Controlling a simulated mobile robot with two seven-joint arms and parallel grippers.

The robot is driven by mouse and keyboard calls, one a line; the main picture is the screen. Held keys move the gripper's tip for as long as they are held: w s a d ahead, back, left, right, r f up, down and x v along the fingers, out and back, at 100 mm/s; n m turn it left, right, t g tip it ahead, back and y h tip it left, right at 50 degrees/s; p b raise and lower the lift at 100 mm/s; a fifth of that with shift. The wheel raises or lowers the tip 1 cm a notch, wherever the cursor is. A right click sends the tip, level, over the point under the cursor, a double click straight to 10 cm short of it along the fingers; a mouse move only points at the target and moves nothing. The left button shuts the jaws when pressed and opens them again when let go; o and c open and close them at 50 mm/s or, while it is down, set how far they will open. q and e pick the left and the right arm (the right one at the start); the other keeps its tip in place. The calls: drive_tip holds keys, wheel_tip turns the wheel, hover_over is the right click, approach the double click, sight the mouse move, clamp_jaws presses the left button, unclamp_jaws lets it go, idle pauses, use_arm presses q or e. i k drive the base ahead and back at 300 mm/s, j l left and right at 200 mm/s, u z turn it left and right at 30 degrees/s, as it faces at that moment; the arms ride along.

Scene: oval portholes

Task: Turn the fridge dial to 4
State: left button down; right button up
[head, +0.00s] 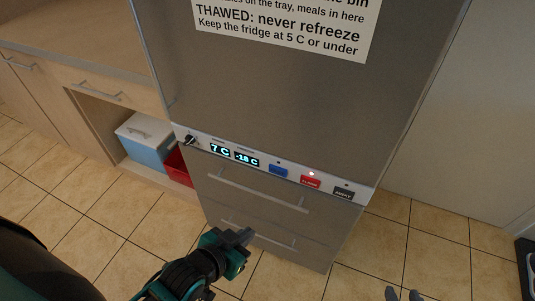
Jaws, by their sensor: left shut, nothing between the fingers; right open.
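The fridge dial (190,140) is a small dark knob at the left end of the white control strip on the steel fridge (290,100). Its setting is too small to read. Beside it, one display (220,149) reads 7 C and another (246,158) reads -18 C. My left gripper (246,236) is shut and empty, in front of the lower drawers, below and right of the dial and apart from it. Only the grey fingertips of my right gripper (403,294) show at the bottom edge, spread open with nothing between them.
The strip also has a blue button (278,171), a red button (310,181) with a lit lamp above it, and a black button (343,193). Drawer handles (258,190) stick out below. A blue cool box (145,142) and red crate (178,167) stand at left.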

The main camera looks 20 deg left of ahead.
sight(189, 139)
drive_tip(key=u, duration=1.4)
drive_tip(key=i+j+z, duration=0.3)
drive_tip(key=j, duration=0.75)
drive_tip(key=i+j+z, duration=0.15)
drive_tip(key=j+z, duration=0.2)
drive_tip(key=j, duration=0.75)
drive_tip(key=j+z, duration=0.3)
drive_tip(key=j, duration=0.8)
